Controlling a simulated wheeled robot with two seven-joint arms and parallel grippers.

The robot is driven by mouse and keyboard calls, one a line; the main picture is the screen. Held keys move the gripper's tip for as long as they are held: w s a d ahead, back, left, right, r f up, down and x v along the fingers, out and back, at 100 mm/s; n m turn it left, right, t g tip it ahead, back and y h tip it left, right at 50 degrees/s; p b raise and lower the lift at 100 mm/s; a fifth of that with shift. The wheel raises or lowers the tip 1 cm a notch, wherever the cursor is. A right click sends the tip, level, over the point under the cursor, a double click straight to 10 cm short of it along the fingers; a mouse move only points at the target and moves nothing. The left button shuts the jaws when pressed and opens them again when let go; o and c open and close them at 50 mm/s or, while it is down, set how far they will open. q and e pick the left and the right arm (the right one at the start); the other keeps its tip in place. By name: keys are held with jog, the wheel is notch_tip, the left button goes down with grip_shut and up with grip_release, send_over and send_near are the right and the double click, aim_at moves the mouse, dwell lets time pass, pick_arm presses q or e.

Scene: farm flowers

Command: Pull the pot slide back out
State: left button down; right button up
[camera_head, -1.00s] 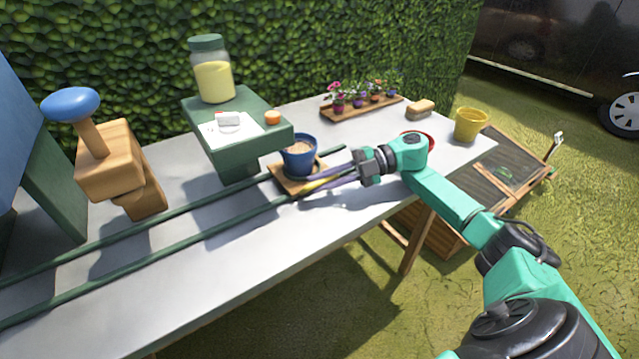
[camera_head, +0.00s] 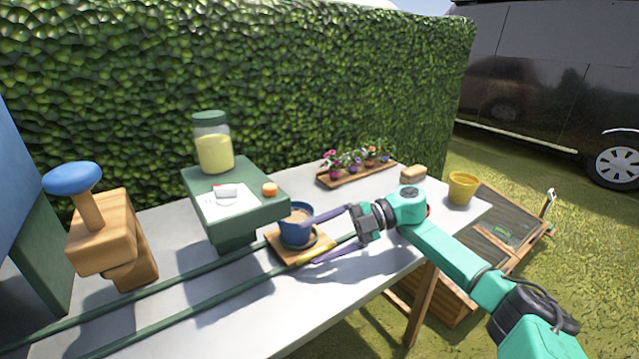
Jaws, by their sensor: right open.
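The pot slide (camera_head: 284,254) is a square wooden plate with a yellow front edge, sitting on two green rails (camera_head: 160,328) along the table. A blue pot (camera_head: 294,230) filled with brown soil stands upright on it. The slide is just right of the green stand (camera_head: 262,214). My right gripper (camera_head: 308,240) is open, its two purple fingers reaching left. One finger passes near the pot's right side, the other by the slide's yellow edge. I cannot tell whether they touch. My left gripper is not in view.
The stand holds a jar of yellow contents (camera_head: 213,150), a white paper and an orange lid. A wooden press with a blue knob (camera_head: 72,178) stands left. Behind are a flower tray (camera_head: 358,172), a sponge-like block (camera_head: 413,173) and a yellow pot (camera_head: 461,188).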

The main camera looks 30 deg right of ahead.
notch_tip(320, 180, up, 17)
jog(key=p, duration=0.1)
jog(key=shift+p, duration=0.35)
jog(key=shift+f, duration=0.15)
